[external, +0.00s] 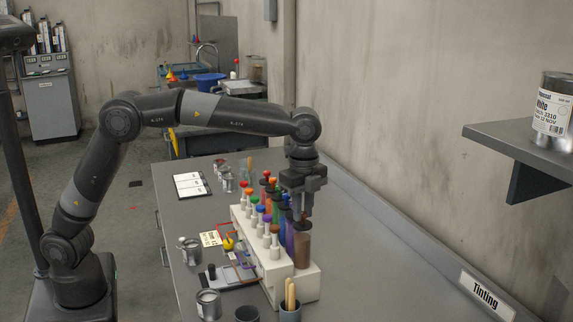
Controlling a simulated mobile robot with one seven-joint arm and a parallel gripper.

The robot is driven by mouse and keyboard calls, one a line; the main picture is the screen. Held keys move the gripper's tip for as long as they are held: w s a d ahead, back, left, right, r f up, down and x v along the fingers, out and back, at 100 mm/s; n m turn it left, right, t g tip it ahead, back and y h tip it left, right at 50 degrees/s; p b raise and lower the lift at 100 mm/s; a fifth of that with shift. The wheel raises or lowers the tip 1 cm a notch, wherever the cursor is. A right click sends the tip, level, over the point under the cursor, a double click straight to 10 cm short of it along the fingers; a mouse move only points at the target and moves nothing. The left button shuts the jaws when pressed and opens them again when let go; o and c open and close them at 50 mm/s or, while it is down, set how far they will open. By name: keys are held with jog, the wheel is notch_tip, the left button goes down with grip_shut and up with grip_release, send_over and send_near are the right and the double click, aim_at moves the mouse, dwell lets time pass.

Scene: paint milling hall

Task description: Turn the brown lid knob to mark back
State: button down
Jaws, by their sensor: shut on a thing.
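The brown canister (302,250) is the nearest of the tall colour canisters in the white dispenser rack (270,272). My gripper (304,212) points straight down over its top. The fingers are closed on the brown lid knob, which is mostly hidden between them. The knob's marks and its present angle are too small to read.
Coloured knobs (270,182) on other canisters stand close behind my gripper. A cup with wooden sticks (290,308) and an open can (208,304) stand at the front. The wall is to the right; the bench (375,265) right of the rack is clear.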

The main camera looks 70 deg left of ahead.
jog(key=n, duration=1.4)
jog(key=shift+n, duration=0.4)
jog(key=n, duration=0.3)
jog(key=shift+n, duration=0.3)
jog(key=n, duration=0.3)
jog(key=shift+n, duration=0.3)
jog(key=n, duration=0.3)
jog(key=shift+n, duration=2.3)
